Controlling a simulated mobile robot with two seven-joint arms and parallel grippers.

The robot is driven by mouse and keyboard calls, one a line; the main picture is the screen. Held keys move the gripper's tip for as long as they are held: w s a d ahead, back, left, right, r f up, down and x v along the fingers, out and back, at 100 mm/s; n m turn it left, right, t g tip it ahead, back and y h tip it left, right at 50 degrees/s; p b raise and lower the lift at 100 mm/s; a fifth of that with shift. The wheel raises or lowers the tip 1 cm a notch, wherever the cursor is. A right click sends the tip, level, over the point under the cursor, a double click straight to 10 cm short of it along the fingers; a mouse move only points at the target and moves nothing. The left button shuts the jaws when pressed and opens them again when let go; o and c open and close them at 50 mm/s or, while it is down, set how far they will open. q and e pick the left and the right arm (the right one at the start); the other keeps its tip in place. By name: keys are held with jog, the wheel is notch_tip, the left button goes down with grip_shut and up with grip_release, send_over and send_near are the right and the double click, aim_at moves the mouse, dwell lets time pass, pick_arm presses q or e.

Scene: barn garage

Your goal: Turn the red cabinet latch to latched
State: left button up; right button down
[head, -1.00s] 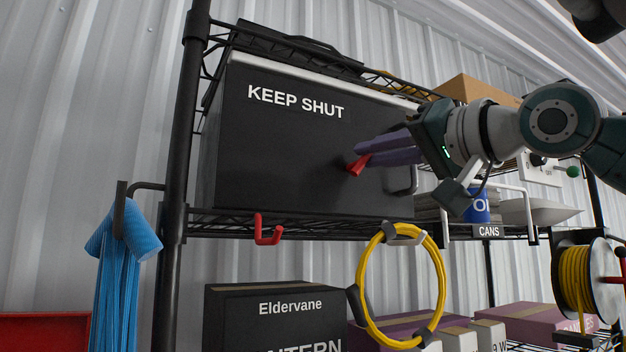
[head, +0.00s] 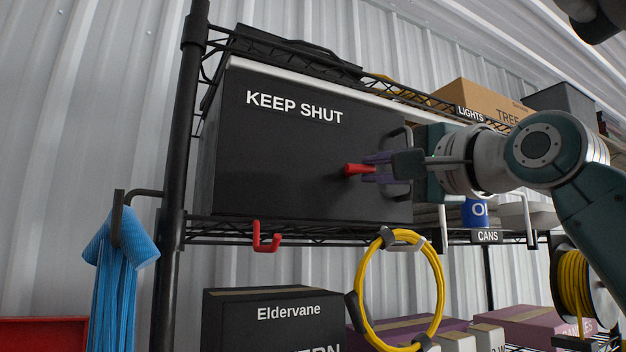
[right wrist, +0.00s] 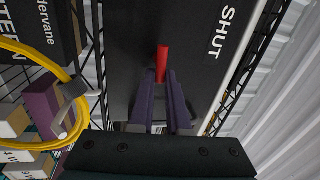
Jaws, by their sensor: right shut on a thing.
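The red latch (head: 358,169) is on the front of the black cabinet marked KEEP SHUT (head: 290,165). It lies about level in the head view, with its free end toward my right gripper. My right gripper (head: 374,169) has its purple fingers shut on the latch, one on each side. The right wrist view also shows the red latch (right wrist: 162,62) between the fingertips (right wrist: 160,78). The latch's pivot is hard to make out. My left gripper is not in view.
The cabinet sits on a wire shelf with a black post (head: 178,150) at left. A red hook (head: 266,238) and a coiled yellow cable (head: 362,285) hang below. A grey handle (head: 403,145) is close behind my right fingers.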

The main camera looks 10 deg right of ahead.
jog(key=shift+f+m, duration=0.2)
jog(key=shift+m, duration=0.4)
jog(key=c, duration=0.9)
grip_release()
jog(key=shift+a, duration=0.1)
jog(key=shift+r, duration=0.1)
jog(key=v, duration=1)
